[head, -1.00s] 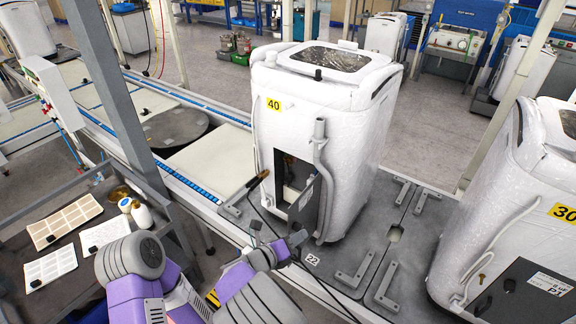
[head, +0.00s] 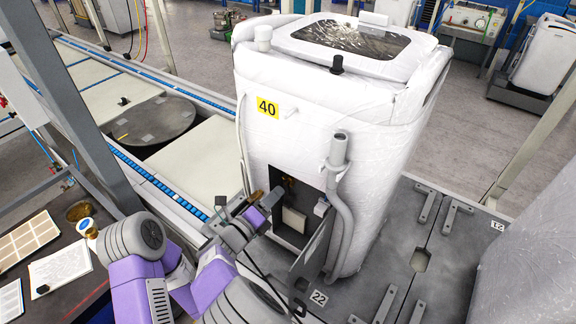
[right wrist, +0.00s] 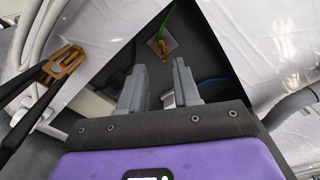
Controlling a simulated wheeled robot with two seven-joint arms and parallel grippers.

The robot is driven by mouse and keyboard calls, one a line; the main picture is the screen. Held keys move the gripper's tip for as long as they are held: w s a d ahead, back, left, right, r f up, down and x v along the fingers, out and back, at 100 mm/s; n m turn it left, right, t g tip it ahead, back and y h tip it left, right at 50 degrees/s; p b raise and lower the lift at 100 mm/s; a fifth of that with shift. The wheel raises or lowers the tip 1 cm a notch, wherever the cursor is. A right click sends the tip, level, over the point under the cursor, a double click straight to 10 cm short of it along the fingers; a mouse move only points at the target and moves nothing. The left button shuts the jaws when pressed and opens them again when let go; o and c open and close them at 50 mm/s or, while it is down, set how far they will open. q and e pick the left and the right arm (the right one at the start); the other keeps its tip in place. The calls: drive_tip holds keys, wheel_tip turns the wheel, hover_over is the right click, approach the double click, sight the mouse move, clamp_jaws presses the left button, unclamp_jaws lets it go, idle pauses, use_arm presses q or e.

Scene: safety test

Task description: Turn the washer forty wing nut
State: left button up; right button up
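Washer forty (head: 300,150) stands upright in the middle of the head view, wrapped in white film, with a yellow 40 label (head: 267,107). Its lower front compartment is open, with the dark door (head: 310,262) swung outward. A small brass wing nut (head: 289,181) shows inside; in the right wrist view the wing nut (right wrist: 162,48) lies ahead, on a grey plate with a green wire. My right gripper (head: 247,199) is in front of the opening. In the right wrist view the right gripper (right wrist: 159,84) is open and empty, apart from the nut. My left gripper is not in view.
A black and orange tool (right wrist: 62,62) is close on the left in the right wrist view. A grey pipe (head: 340,190) runs down right of the opening. A conveyor with a round dark plate (head: 155,123) lies left. A dark table with papers (head: 60,268) is at lower left.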

sight(288, 180)
drive_tip(key=shift+b+x, duration=0.7)
drive_tip(key=shift+x, duration=2.9)
drive_tip(key=shift+r, duration=0.2)
clamp_jaws()
